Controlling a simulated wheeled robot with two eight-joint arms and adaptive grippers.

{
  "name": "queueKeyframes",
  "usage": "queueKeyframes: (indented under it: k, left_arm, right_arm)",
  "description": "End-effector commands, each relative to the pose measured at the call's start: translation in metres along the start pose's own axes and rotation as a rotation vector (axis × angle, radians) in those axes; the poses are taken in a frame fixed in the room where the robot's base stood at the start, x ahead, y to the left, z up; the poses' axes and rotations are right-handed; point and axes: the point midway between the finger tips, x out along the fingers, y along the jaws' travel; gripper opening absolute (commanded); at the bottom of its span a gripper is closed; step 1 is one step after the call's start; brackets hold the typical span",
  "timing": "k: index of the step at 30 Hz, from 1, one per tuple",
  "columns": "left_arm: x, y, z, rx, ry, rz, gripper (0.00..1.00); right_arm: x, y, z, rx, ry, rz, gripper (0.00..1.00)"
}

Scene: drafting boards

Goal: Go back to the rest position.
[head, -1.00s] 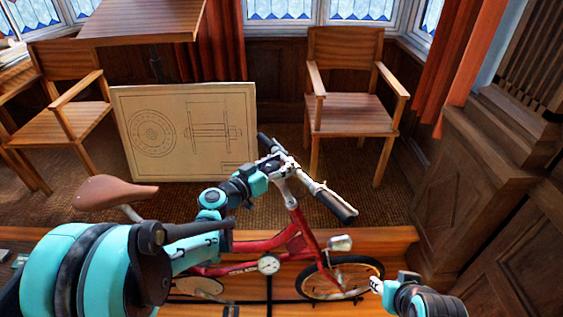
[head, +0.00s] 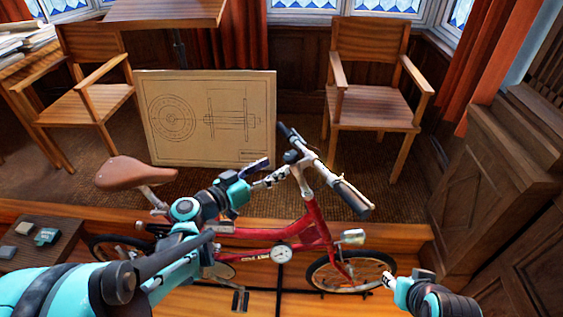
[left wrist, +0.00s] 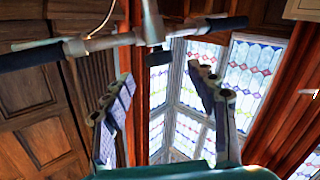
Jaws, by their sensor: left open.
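A red bicycle (head: 270,245) with a brown saddle and a white-and-black handlebar (head: 345,195) stands in front of me. My left gripper (head: 272,172) is open, just left of the handlebar stem in the head view. In the left wrist view its two fingers (left wrist: 161,75) are spread with nothing between their tips. The handlebar (left wrist: 90,45) crosses the top of that view, beyond the fingertips. My right gripper (head: 386,281) is at the lower right, near the front wheel; its fingers are too small to judge.
A drawing board (head: 205,150) leans behind the bicycle. Wooden chairs (head: 372,105) stand at the back left and right. A dark low table (head: 35,262) with small items is at the lower left. Wood panelling (head: 480,160) bounds the right side. Carpet between board and right chair is clear.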

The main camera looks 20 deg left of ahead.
Motion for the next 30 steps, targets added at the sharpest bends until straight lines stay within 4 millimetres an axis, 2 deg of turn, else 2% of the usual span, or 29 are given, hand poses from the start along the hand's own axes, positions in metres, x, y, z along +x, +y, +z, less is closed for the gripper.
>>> queueKeyframes:
  k: [16,19,22,25,27,30]
  left_arm:
    - [-0.004,0.0,0.0,0.0,-0.002,0.0,0.58]
    - [-0.003,0.008,0.009,-0.011,-0.041,0.002,0.58]
    - [-0.004,0.026,0.034,-0.039,-0.158,-0.006,0.58]
    - [-0.014,0.049,0.075,-0.076,-0.338,-0.05,0.58]
    - [-0.03,0.062,0.104,-0.093,-0.469,-0.112,0.58]
    - [-0.061,0.07,0.139,-0.097,-0.621,-0.231,0.58]
  right_arm:
    - [0.0,0.0,0.0,0.0,0.0,0.0,0.4]
    - [0.002,0.0,0.001,0.0,0.0,0.0,0.4]
    - [0.006,0.0,0.004,0.0,0.0,0.0,0.4]
    - [0.013,0.0,0.009,0.0,0.0,0.0,0.4]
    - [0.018,0.0,0.013,0.0,0.0,0.0,0.4]
    - [0.024,0.0,0.017,0.0,0.0,0.0,0.4]
